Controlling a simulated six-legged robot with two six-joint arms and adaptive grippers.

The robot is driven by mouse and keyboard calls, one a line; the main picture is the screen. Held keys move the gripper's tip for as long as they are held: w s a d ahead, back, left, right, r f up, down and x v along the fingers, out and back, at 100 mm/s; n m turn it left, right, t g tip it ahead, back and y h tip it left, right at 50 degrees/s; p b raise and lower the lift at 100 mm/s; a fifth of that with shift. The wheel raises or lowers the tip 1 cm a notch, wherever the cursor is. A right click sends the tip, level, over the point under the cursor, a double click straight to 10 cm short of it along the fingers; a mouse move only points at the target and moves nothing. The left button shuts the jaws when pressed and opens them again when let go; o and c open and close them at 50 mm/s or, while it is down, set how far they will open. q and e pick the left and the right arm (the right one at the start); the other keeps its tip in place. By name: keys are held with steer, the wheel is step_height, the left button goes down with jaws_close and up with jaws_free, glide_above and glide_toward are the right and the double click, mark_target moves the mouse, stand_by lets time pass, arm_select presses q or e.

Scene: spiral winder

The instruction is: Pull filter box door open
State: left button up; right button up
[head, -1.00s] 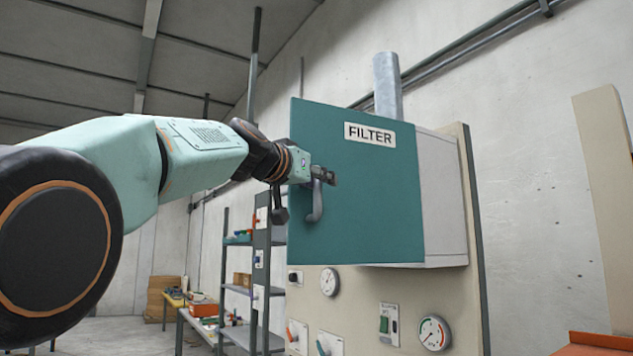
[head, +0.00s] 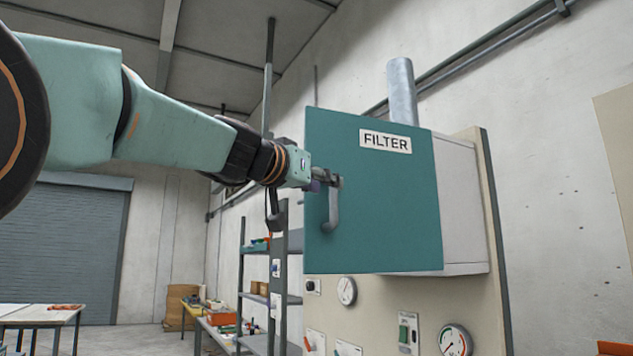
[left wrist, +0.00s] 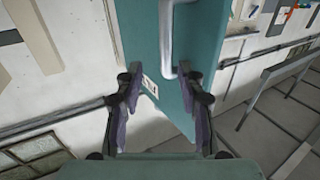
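The filter box door (head: 375,205) is a teal panel with a white FILTER label (head: 385,141) on the front of a grey box (head: 462,205). I cannot tell if it is fully closed or slightly ajar. Its curved grey handle (head: 333,210) is near the door's left edge. My left gripper (head: 328,179) is at the handle's upper end. In the left wrist view its fingers (left wrist: 163,108) are spread apart, with the handle (left wrist: 167,45) and door (left wrist: 145,40) beyond and between them. I see no clear grip on the handle. My right gripper is out of view.
Below the box is a beige panel with gauges (head: 347,290) and switches (head: 408,328). A grey pipe (head: 402,90) rises above it. A shelf rack (head: 268,299) stands behind on the left, with a table (head: 40,315) farther left. The space before the door looks clear.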

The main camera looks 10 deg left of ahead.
arm_select(q)
steer(key=shift+v, duration=0.9)
steer(key=shift+a, duration=0.1)
